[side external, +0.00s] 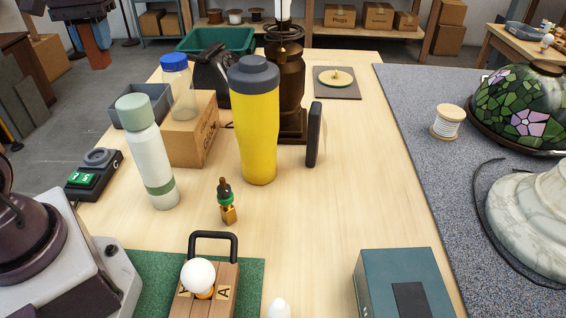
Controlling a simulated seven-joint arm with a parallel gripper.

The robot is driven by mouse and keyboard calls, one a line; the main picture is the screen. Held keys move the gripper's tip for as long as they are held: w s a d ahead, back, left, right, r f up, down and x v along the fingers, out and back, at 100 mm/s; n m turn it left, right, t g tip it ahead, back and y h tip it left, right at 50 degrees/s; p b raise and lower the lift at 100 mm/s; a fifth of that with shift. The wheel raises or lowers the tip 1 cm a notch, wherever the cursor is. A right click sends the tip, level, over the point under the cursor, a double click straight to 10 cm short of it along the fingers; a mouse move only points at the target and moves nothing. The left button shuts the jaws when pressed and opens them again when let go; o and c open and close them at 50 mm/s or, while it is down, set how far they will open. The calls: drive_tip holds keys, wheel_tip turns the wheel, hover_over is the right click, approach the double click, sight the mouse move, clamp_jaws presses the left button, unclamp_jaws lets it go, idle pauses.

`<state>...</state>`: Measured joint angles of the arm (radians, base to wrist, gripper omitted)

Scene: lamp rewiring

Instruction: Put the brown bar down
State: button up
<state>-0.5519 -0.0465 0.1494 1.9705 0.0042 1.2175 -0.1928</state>
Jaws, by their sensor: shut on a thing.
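I cannot make out a brown bar for certain in the side external view. My gripper is not in this view, so neither its jaws nor anything in them can be seen. A brown wooden block (222,297) with a black loop handle and letter labels stands at the front on a green mat (250,282), partly cut off by the lower edge. A white round bulb (198,275) sits at its front.
On the pale table (310,215) stand a yellow tumbler (258,130), white bottle (147,150), dark upright slab (314,135), brown lamp column (291,75), small brass socket (227,208), cardboard box (188,135) and teal box (415,265). The table's right middle is clear.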

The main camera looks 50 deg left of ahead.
drive_tip(key=w+d+m, duration=0.4)
drive_tip(key=d, duration=1.1)
drive_tip(key=s+d+m, duration=0.3)
drive_tip(key=d, duration=0.5)
drive_tip(key=s+d+m, duration=0.2)
drive_tip(key=d+m, duration=0.1)
drive_tip(key=d, duration=0.5)
wheel_tip(320, 180, down, 18)
drive_tip(key=w+d+f, duration=0.2)
drive_tip(key=w+f, duration=0.1)
drive_tip(key=w+d+f, duration=0.2)
drive_tip(key=w+f, duration=0.1)
drive_tip(key=w, duration=0.1)
drive_tip(key=w+d+f, duration=0.2)
drive_tip(key=w+f, duration=0.1)
drive_tip(key=w, duration=0.1)
drive_tip(key=shift+w+d+f, duration=0.15)
drive_tip(key=shift+d+f, duration=0.1)
drive_tip(key=shift+d, duration=0.15)
drive_tip(key=shift+w+d+f, duration=0.1)
drive_tip(key=shift+w+f, duration=0.05)
drive_tip(key=shift+f, duration=0.8)
drive_tip(key=shift+w+d+f, duration=0.1)
drive_tip(key=shift+f, duration=0.8)
